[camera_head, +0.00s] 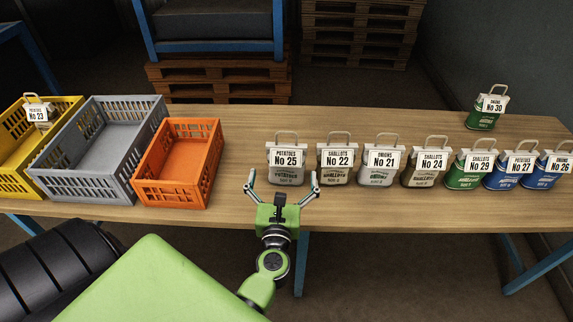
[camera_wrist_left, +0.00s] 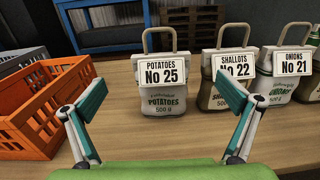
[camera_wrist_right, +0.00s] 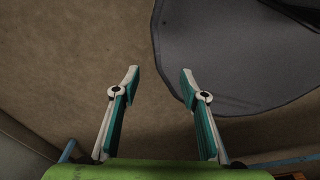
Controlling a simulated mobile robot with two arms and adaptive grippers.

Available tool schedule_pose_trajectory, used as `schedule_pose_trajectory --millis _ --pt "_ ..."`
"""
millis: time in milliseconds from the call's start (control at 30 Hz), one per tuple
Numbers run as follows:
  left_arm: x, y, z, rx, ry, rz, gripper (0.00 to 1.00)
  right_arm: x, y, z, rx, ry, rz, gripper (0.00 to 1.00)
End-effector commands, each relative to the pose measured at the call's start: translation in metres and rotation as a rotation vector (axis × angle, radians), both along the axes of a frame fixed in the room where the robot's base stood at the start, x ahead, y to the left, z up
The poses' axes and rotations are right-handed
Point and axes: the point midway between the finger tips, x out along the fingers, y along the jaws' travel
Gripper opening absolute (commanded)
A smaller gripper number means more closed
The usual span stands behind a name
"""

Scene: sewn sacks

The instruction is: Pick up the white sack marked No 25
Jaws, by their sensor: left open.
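The white sack marked No 25 (camera_head: 286,174), labelled potatoes, stands upright on the table with a grey loop handle on top. It also shows in the left wrist view (camera_wrist_left: 162,107), ahead of the fingers. My left gripper (camera_head: 282,180) is open, its fingers spread at the table's front edge, pointing at this sack. In the left wrist view the sack appears between the fingertips and farther off; I see no contact. My right gripper (camera_wrist_right: 158,80) is open and empty in its wrist view, over the floor and a dark grey rounded surface. It does not show in the head view.
The No 22 sack (camera_head: 335,172) stands close to the right, then No 21 (camera_head: 377,175) and several more sacks in a row. Left are an orange crate (camera_head: 178,188), a grey crate (camera_head: 90,185) and a yellow crate (camera_head: 14,185). The table (camera_head: 245,135) is clear behind No 25.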

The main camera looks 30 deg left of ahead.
Motion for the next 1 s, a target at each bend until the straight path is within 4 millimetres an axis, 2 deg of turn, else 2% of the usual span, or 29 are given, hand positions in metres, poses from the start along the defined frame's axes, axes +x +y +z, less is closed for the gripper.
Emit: schedule_pose_trajectory --millis 100,233,467,800,1000 --pt "0.023 0.013 0.004 0.005 -0.001 -0.001 1.0 0.002 -0.007 0.008 -0.008 -0.002 -0.001 0.4" --pt "0.042 0.023 0.002 0.005 0.002 -0.002 1.0 0.003 -0.011 0.01 -0.012 -0.004 -0.003 0.4" --pt "0.058 0.032 0.0 0.006 0.003 -0.003 1.0 0.005 -0.012 0.012 -0.013 -0.007 -0.003 0.4" --pt "0.098 0.055 0.0 0.007 0.004 -0.003 1.0 0.005 -0.011 0.012 -0.013 -0.007 -0.002 0.4" --pt "0.103 0.057 0.0 0.007 0.004 -0.003 1.0 0.006 -0.01 0.012 -0.011 -0.007 -0.001 0.4"
